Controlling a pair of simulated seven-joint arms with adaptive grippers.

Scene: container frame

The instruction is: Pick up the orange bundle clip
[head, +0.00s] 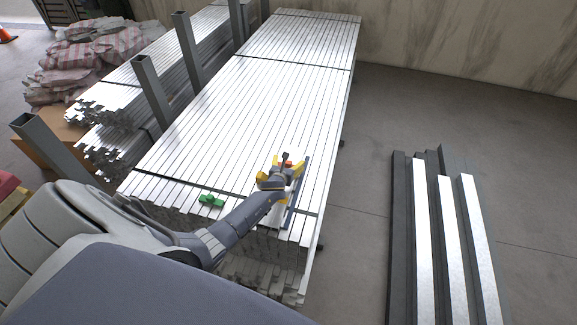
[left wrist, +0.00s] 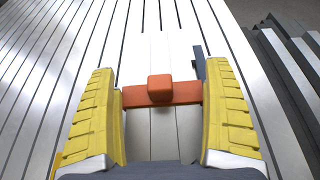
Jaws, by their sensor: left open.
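The orange bundle clip (left wrist: 160,91) lies on the silver metal bars, a flat bar shape with a raised block in its middle. In the left wrist view it spans crosswise between the two yellow fingers of my left gripper (left wrist: 161,76). The fingers are open on either side of it; its ends come close to them, and I cannot tell whether they touch. In the head view my left gripper (head: 281,174) is low over the near right part of the stack, and only a small bit of the orange clip (head: 289,163) shows beyond it.
A green clip (head: 211,199) lies on the same stack (head: 235,110), left of my gripper. A dark blue-grey strip (head: 301,185) lies just right of the gripper. Upright posts (head: 152,92) stand along the left side. Dark and silver beams (head: 447,230) lie on the floor at right.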

